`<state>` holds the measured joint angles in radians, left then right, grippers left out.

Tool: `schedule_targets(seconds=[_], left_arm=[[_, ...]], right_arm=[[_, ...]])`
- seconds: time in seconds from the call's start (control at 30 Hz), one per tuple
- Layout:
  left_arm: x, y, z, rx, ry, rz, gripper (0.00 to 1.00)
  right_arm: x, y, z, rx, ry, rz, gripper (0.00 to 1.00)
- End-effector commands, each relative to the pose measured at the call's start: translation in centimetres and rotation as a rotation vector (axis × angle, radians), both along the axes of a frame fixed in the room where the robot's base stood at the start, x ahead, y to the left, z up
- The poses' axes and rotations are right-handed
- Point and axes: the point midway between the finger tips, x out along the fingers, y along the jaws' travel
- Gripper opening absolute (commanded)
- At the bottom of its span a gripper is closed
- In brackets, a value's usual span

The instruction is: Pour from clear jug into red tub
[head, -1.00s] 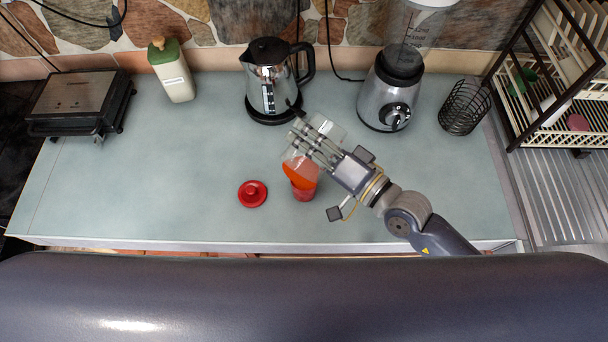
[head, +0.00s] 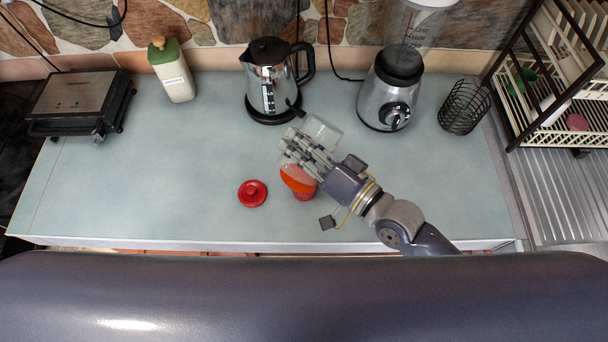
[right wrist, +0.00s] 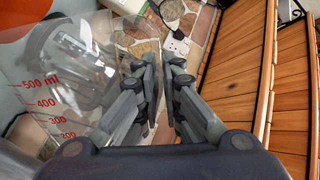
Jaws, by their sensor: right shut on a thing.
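My right gripper (head: 312,160) is shut on the clear jug (head: 323,131) above the counter. The jug is tilted, with orange-red liquid (head: 297,178) gathered toward its lower end. In the right wrist view the jug's clear wall with red millilitre marks (right wrist: 45,95) shows at the left, beside the gripper fingers (right wrist: 160,75). The red tub (head: 304,195) stands on the counter just below the jug's low end, largely hidden by it. Whether liquid is falling into the tub cannot be made out. My left gripper is not in view.
A red lid (head: 252,193) lies on the counter left of the tub. Behind stand a kettle (head: 268,85), a blender (head: 388,95), a green-topped bottle (head: 172,75) and a wire basket (head: 464,108). A grill (head: 75,100) sits at far left. The left-middle counter is clear.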

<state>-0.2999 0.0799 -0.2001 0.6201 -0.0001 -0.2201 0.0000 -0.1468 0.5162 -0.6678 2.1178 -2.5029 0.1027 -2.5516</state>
Motion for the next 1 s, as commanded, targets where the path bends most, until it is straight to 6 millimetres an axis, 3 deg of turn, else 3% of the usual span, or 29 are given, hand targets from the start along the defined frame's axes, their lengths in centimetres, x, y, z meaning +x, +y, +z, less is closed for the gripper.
schedule_targets(seconds=[1.0], left_arm=[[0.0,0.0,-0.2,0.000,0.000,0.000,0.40]], right_arm=[[-1.4,1.3,-0.5,-0.085,-0.097,0.000,0.00]])
